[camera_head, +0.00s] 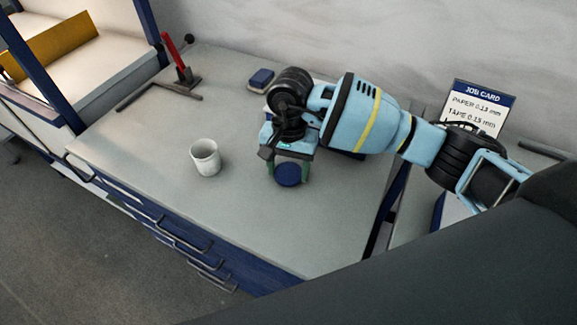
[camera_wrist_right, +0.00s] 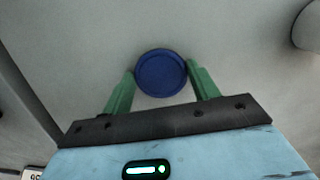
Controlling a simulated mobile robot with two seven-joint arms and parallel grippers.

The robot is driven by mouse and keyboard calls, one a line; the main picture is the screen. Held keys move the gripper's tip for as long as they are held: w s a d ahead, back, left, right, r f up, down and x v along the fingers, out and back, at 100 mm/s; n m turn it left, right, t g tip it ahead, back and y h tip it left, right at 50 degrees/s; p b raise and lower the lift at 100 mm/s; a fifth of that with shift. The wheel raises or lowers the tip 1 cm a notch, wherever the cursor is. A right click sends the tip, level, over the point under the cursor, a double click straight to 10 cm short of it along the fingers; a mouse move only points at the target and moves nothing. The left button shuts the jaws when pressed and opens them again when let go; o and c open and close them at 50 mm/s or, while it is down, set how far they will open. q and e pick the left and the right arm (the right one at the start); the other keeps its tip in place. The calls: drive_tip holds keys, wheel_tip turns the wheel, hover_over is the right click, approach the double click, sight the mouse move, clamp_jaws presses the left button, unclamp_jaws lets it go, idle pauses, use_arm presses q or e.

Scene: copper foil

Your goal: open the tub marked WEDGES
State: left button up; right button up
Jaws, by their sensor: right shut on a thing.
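A round dark blue lid (camera_head: 287,174) shows between the green fingers of my right gripper (camera_head: 288,170), over the grey counter. In the right wrist view the same lid (camera_wrist_right: 161,73) fills the gap between the fingertips, and the gripper (camera_wrist_right: 162,78) is shut on it. No tub wall shows under the lid, and I cannot tell its height above the counter. A white, open-topped round tub or cup (camera_head: 205,160) stands upright to the left, apart from the gripper. I can read no WEDGES marking. My left gripper is not in view.
A small blue-topped block or box (camera_head: 261,79) lies near the wall behind my gripper. A red-handled tool (camera_head: 176,58) stands at the back left. A job card (camera_head: 479,107) stands at the right. The counter's front left is clear.

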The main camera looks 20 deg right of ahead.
sight(290, 169)
drive_tip(key=shift+f, duration=0.2)
drive_tip(key=shift+s+f+b, duration=0.3)
drive_tip(key=shift+f+b, duration=0.05)
drive_tip(key=shift+f, duration=0.4)
drive_tip(key=o, duration=0.8)
drive_tip(key=shift+o, duration=1.4)
drive_tip(key=shift+w+a+f, duration=0.1)
wheel_tip(290, 169, up, 14)
drive_tip(key=w, duration=0.1)
drive_tip(key=shift+w+d, duration=0.15)
drive_tip(key=shift+d, duration=0.3)
drive_tip(key=shift+f, duration=0.1)
